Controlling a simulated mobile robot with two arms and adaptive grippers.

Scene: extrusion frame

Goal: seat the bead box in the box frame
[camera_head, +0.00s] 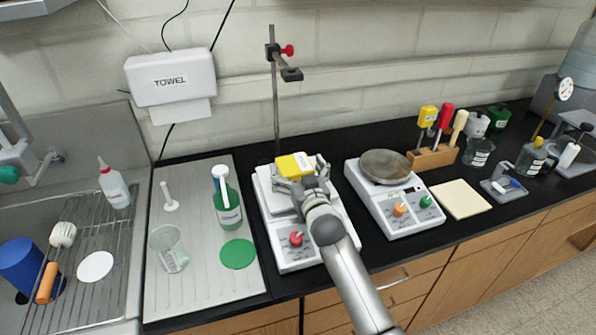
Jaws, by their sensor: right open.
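A yellow box (295,164) with a pale label, which looks like the bead box, is on top of the white device with a red knob (288,258). The white raised top (264,190) of that device may be the box frame; my gripper and the box hide most of it. My right gripper (299,174) is open at the near side of the yellow box, its fingers spread around it. I cannot tell whether the fingers touch the box, or whether it lies level inside the frame. My left gripper is not in view.
A clamp stand (275,110) rises just behind the device. A white balance (407,212) with a round pan stands close on the right. On the left, a drainboard (190,295) holds a green bottle (228,205) and a beaker (170,250).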

